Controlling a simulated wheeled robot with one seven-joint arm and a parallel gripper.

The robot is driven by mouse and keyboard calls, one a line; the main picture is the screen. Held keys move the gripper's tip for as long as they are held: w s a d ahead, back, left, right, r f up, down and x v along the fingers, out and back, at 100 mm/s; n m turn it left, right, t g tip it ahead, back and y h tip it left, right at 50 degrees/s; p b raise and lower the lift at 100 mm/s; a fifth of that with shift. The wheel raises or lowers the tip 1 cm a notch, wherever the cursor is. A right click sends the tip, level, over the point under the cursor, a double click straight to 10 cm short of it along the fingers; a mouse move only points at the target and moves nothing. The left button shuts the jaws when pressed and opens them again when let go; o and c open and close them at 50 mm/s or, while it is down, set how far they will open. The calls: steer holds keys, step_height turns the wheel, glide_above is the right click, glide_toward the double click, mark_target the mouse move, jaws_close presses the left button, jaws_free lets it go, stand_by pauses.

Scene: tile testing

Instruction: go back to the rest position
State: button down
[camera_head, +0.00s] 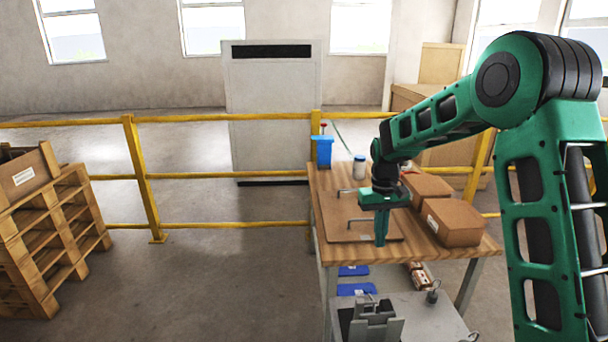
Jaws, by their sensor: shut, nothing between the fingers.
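My gripper (381,240) is at the end of my green arm, pointing down over the wooden workbench (448,251). Its fingers are together with nothing between them. Below and behind it lies a flat brown board (343,229) with dark bent handles (346,191). I cannot tell whether the fingertips touch the board or hang above it.
Two cardboard boxes (455,222) (426,188) stand right of my gripper. A blue clamp-like device (323,150) and a small jar (359,168) are at the bench's back. A grey cart (425,318) stands in front. Yellow railings (220,117) run behind; pallets (50,240) are at left, with open floor between.

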steer(key=s+d+r+m, duration=0.2)
steer(key=s+d+r, duration=0.35)
steer(key=s, duration=0.35)
steer(key=s+d+r+m, duration=0.1)
steer(key=s+d+r, duration=0.3)
steer(key=s+d, duration=0.4)
steer(key=s+d+f+m+t, duration=0.1)
steer(key=s+m, duration=0.3)
steer(key=s, duration=1.9)
steer(key=shift+s+d+f+y, duration=0.15)
steer(key=shift+s+d+y, duration=0.15)
steer(key=shift+s+d, duration=0.1)
